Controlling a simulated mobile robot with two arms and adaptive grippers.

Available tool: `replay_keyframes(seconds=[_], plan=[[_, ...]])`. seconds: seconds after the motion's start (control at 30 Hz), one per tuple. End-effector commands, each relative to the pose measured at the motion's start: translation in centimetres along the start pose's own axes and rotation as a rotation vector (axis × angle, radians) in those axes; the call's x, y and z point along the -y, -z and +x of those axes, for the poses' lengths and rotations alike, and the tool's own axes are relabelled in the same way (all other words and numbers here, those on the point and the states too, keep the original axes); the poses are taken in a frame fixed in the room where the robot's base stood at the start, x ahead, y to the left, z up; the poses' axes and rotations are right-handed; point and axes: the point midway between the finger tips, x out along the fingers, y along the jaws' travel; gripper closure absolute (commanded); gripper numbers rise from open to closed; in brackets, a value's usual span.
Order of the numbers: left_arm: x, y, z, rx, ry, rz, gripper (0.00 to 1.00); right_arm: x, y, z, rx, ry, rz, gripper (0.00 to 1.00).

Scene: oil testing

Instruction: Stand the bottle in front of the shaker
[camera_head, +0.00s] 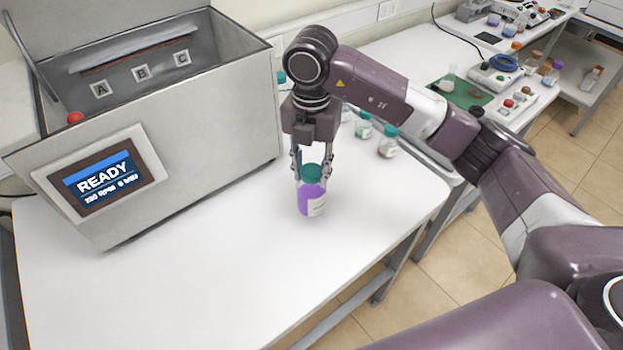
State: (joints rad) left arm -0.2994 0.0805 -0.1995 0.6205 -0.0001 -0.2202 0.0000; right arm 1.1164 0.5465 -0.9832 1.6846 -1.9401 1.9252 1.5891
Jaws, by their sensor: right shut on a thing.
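The bottle (312,199) has purple contents, a white label and a green cap. It is upright over the white table, to the right of the shaker. I cannot tell whether its base touches the table. My right gripper (312,172) comes down from above and is shut on the bottle at its cap. The shaker (200,125) is a large grey metal box at the left with its lid raised. Its screen (107,180) reads READY. Slots marked A, B and C show inside it. My left gripper is not in view.
The white table (230,270) is clear in front of the shaker. Several green-capped bottles (388,143) stand behind my right gripper. A red ball-shaped knob (75,118) is at the shaker's left edge. Another bench (535,95) with lab items stands at the back right.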

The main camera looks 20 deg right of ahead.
Motion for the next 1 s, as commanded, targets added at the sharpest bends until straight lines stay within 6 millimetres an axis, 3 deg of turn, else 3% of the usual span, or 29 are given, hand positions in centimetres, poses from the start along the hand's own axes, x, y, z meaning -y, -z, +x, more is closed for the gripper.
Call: replay_keyframes(seconds=[0.27,0.67,0.7,0.83,1.0], plan=[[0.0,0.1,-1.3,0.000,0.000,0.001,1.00,0.1,0.0,3.5,0.000,0.001,0.001,1.00],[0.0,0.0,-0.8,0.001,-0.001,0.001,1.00,0.0,0.0,4.3,0.001,0.000,0.000,1.00],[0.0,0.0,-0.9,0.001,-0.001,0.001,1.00,0.1,0.0,4.2,0.000,0.002,0.000,0.65],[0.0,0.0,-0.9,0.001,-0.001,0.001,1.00,0.1,0.0,4.2,0.000,0.002,0.000,0.52],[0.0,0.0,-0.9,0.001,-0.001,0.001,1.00,0.1,0.0,4.2,-0.001,0.002,0.000,0.52]])
